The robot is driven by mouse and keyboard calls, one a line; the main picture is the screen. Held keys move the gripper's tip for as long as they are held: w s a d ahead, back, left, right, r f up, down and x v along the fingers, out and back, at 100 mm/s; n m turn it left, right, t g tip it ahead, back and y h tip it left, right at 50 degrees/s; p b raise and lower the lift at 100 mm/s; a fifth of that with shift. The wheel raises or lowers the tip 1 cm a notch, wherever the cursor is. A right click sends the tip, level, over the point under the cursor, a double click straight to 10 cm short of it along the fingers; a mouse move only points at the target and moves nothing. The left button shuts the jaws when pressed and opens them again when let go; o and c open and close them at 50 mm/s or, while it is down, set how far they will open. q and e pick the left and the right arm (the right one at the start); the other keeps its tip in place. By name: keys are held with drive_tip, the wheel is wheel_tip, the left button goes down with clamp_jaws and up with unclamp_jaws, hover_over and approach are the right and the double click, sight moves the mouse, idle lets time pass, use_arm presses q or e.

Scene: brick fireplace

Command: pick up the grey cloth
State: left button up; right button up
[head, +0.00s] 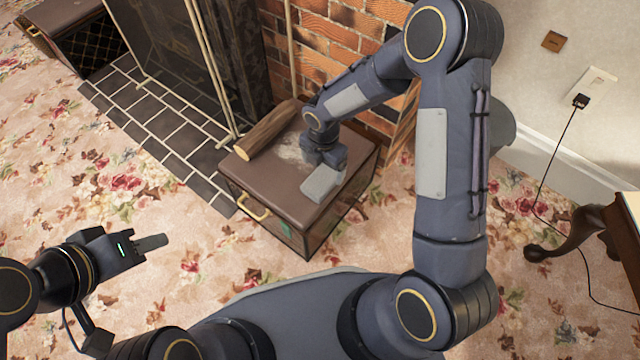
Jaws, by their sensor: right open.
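My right gripper (322,188) is open and points down over the right part of the lid, just to the right of the patch. I cannot tell whether its fingers touch the lid. My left gripper (152,243) is far off at the lower left, above the carpet. Its fingers are seen edge-on and nothing shows in them.
A wooden log (265,132) lies on the lid's left back edge. A brass handle (250,206) is on the box front. The brick wall (330,40) and dark fire screen (180,60) stand behind. A table leg (565,235) and cord are at right. Floral carpet is clear in front.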

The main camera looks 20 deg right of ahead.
sight(323, 177)
wheel_tip(323, 177, down, 6)
drive_tip(key=b, duration=0.3)
drive_tip(key=shift+r, duration=0.1)
drive_tip(key=c, duration=1.2)
drive_tip(key=shift+o, duration=0.2)
drive_tip(key=shift+r, duration=0.1)
drive_tip(key=shift+r, duration=0.25)
drive_tip(key=r, duration=0.1)
drive_tip(key=r+p, duration=0.2)
drive_tip(key=shift+s+a+r, duration=0.25)
drive_tip(key=shift+s+r, duration=0.05)
drive_tip(key=shift+r, duration=0.1)
drive_tip(key=s+a+r+p, duration=0.5)
drive_tip(key=s+a+r, duration=0.3)
drive_tip(key=s, duration=0.2)
drive_tip(key=shift+s+r, duration=0.25)
drive_tip(key=shift+s, duration=0.05)
